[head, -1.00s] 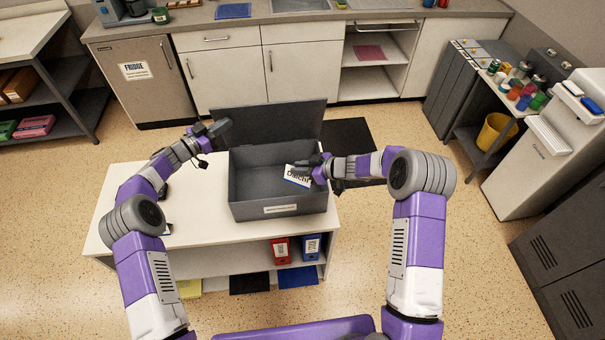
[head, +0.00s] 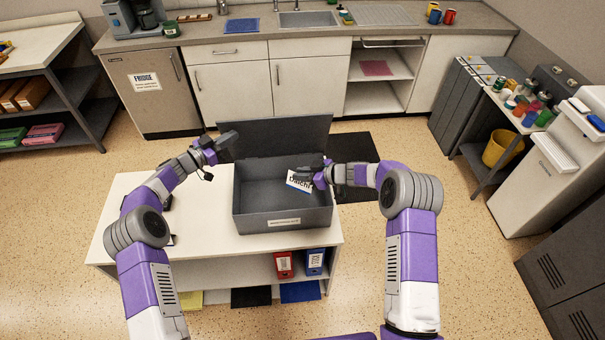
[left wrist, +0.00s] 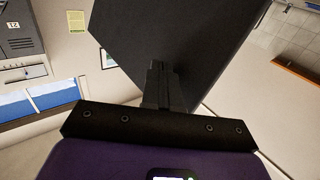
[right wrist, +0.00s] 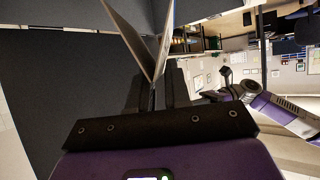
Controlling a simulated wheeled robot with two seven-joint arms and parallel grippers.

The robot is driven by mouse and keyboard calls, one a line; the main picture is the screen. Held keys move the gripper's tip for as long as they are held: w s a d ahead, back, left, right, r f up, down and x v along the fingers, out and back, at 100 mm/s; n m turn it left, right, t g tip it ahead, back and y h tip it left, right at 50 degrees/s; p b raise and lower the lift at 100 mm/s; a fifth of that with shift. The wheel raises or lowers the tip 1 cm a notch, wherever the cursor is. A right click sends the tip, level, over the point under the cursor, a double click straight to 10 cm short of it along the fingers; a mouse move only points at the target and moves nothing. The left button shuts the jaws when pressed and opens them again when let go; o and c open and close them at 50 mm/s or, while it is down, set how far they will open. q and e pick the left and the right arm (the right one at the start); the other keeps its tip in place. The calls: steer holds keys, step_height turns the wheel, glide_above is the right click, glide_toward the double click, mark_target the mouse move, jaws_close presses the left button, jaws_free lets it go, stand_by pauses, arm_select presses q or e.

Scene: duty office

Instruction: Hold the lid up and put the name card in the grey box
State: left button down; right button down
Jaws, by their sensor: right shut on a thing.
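The grey box (head: 283,224) stands on the white table, its lid (head: 290,135) raised at the back. My left gripper (head: 229,142) is at the lid's upper left edge; its fingers look closed together in the left wrist view (left wrist: 163,82), with the dark lid (left wrist: 190,40) right in front of them. Whether they touch the lid is unclear. My right gripper (head: 309,175) is shut on the name card (head: 298,183), a white folded card with dark lettering and a blue edge. The card is over the box's right part; it also shows in the right wrist view (right wrist: 128,35).
The white table (head: 190,228) has free top left of the box. Red (head: 283,264) and blue (head: 314,261) binders stand on its shelf. A counter (head: 300,25) runs along the back. A yellow bin (head: 500,149) stands at right.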

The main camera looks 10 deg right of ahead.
steer(key=shift+f, duration=4.45)
steer(key=shift+f, duration=0.2)
steer(key=shift+f, duration=1.1)
steer(key=shift+f, duration=0.15)
steer(key=shift+f, duration=0.1)
steer(key=c, duration=1)
jaws_free()
